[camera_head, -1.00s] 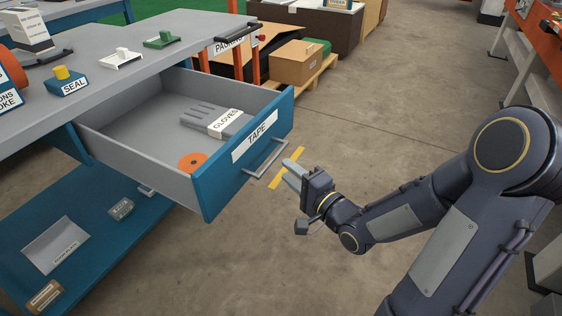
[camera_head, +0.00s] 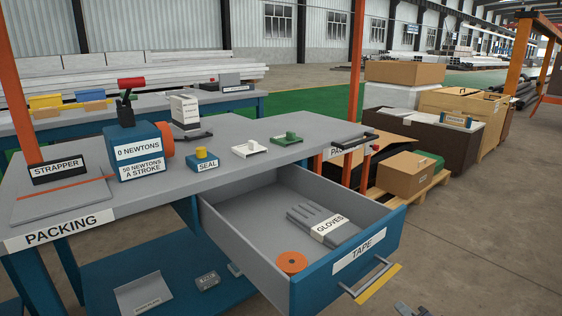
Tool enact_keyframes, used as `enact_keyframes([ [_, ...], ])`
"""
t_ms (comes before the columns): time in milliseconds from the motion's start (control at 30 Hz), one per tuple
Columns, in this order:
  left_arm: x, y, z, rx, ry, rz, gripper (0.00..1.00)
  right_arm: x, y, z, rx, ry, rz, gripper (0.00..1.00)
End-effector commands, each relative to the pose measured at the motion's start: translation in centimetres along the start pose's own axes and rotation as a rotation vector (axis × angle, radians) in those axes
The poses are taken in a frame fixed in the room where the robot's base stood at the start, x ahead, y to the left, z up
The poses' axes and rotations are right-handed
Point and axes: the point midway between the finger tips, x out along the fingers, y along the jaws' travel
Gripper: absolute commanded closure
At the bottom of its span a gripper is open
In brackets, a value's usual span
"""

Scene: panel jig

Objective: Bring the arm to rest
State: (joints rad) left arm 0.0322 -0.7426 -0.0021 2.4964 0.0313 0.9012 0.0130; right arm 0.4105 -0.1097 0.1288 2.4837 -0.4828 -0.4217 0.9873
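Only a small grey and dark tip of my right gripper (camera_head: 408,310) shows, at the bottom edge of the head view. It is below and to the right of the drawer handle (camera_head: 371,277), apart from it in the picture. Whether its fingers are open or shut cannot be told. The rest of my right arm is outside the view. My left gripper and arm are not in view. The blue drawer (camera_head: 325,280) labelled TAPE stands pulled open, with grey gloves (camera_head: 322,222) and an orange roll (camera_head: 292,262) inside.
The packing bench (camera_head: 130,206) carries a blue tensioner box (camera_head: 138,150), a SEAL block (camera_head: 203,160), and white (camera_head: 250,148) and green (camera_head: 287,139) pieces. Cardboard boxes (camera_head: 408,174) stand on a pallet behind the drawer. The floor at right (camera_head: 480,250) is clear.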

Motion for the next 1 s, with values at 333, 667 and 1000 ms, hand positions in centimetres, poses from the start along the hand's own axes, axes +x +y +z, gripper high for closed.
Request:
enact_keyframes([
  [333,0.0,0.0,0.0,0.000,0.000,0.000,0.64,-9.5,1.8,4.5,-0.384,-0.320,0.264,0.68],
  [667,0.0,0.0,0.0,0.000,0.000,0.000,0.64,-17.0,1.2,10.4,-0.587,-0.660,0.143,0.68],
  [1000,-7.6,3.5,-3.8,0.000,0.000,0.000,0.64,-20.4,-5.6,5.8,-0.581,-0.658,0.156,0.68],
])
